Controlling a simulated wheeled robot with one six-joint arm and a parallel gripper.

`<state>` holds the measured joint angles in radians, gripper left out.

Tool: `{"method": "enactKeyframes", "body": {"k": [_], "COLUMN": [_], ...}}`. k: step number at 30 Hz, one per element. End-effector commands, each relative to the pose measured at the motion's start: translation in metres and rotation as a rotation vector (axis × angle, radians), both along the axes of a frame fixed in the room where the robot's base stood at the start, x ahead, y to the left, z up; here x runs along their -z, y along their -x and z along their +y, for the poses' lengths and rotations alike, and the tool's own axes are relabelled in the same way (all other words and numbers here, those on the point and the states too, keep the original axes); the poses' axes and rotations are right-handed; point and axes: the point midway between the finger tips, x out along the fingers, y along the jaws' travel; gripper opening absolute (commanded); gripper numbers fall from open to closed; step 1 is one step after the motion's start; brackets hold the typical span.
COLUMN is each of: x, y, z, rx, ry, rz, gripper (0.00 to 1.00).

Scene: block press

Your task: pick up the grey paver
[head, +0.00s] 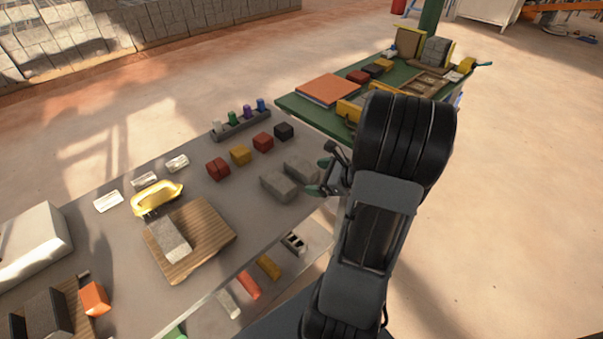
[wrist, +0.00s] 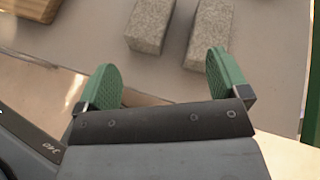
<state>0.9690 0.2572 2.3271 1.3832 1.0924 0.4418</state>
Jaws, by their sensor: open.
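Two grey pavers lie side by side near the right edge of the grey table in the head view: a nearer one (head: 279,186) and another (head: 301,169) to its right. In the wrist view they show as a left block (wrist: 150,25) and a right block (wrist: 208,35), cut off at the top. A third grey block (head: 170,240) lies on a wooden board. My gripper (wrist: 162,68) has green fingers, spread apart with nothing between them. The pavers lie just beyond the fingertips. In the head view my gripper (head: 318,177) is beside them, partly hidden by my arm.
The wooden board (head: 215,238) is left of the pavers. Red (head: 218,168), yellow (head: 240,154) and black (head: 284,131) blocks stand behind them. A lower shelf (head: 313,238) juts out in front. A green table (head: 299,109) is behind.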

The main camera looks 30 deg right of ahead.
Motion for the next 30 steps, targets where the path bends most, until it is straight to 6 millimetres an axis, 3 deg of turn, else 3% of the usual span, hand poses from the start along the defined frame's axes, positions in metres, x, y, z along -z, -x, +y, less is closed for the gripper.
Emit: {"method": "enactKeyframes", "body": {"k": [1, 3, 7, 18, 30], "x": [0.01, 0.016, 0.026, 0.05, 0.062], "y": [0.004, 0.008, 0.005, -0.049, -0.076], "z": [-0.02, -0.04, -0.059, -0.05, -0.042], "rx": [0.098, 0.204, 0.308, 0.331, 0.329], "ry": [-0.061, -0.127, -0.19, -0.202, -0.2], "rz": [-0.004, -0.018, -0.034, -0.038, -0.036], "gripper": [0.94, 0.94, 0.94, 0.94, 0.94]}}
